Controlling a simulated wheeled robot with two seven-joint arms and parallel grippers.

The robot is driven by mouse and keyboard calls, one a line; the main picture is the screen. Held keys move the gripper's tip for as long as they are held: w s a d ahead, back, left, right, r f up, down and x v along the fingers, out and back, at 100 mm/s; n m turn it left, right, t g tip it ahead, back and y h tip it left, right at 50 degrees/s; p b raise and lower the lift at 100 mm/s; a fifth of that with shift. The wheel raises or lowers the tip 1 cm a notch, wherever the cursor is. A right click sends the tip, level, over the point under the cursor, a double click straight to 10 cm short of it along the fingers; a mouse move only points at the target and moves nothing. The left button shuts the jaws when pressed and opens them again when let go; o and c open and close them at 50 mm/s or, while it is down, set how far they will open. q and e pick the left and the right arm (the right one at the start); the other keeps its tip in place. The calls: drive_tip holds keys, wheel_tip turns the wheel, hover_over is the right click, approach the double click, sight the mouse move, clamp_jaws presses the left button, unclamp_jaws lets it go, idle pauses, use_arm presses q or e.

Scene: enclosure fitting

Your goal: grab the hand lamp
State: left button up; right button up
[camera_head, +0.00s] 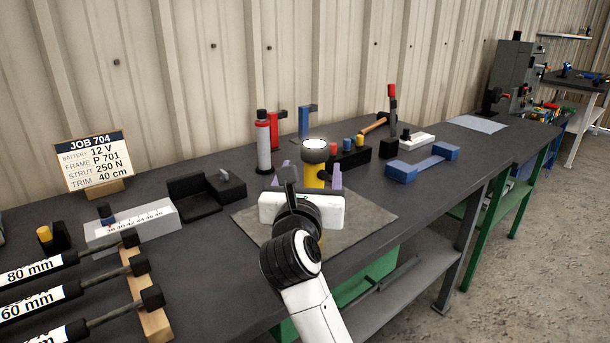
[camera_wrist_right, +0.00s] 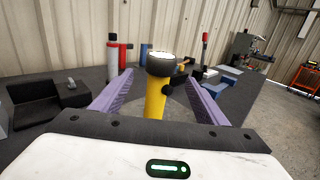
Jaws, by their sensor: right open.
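The hand lamp has a yellow body and a black head with a bright white face. It stands upright on a grey mat (camera_head: 364,216) in the head view, its lamp head (camera_head: 315,150) upward. In the wrist view the lamp (camera_wrist_right: 156,102) is in the middle, between the purple fingers. My right gripper (camera_head: 309,174) is open, with one finger on each side of the lamp; in the wrist view (camera_wrist_right: 157,82) a gap shows on both sides of the yellow body. The lamp's lower part is hidden behind my gripper. My left gripper is not in view.
A blue bracket (camera_head: 421,164) lies to the right. A black tray (camera_head: 194,199) and a job sign (camera_head: 95,163) are left.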

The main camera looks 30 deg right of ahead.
sight(313, 158)
drive_tip(key=shift+w+d+r, duration=0.2)
drive_tip(key=shift+w+d, duration=0.5)
drive_tip(key=shift+d, duration=0.25)
drive_tip(key=shift+w+d, duration=0.2)
drive_tip(key=x, duration=0.4)
drive_tip(key=shift+w+a+r, duration=0.1)
drive_tip(key=shift+w+r, duration=0.05)
drive_tip(key=shift+w, duration=0.05)
drive_tip(key=shift+w+d, duration=0.35)
drive_tip(key=shift+w, duration=0.1)
drive_tip(key=c, duration=1.6)
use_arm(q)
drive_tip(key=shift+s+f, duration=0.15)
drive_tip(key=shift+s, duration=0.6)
use_arm(e)
clamp_jaws()
use_arm(q)
drive_tip(key=shift+p, duration=0.3)
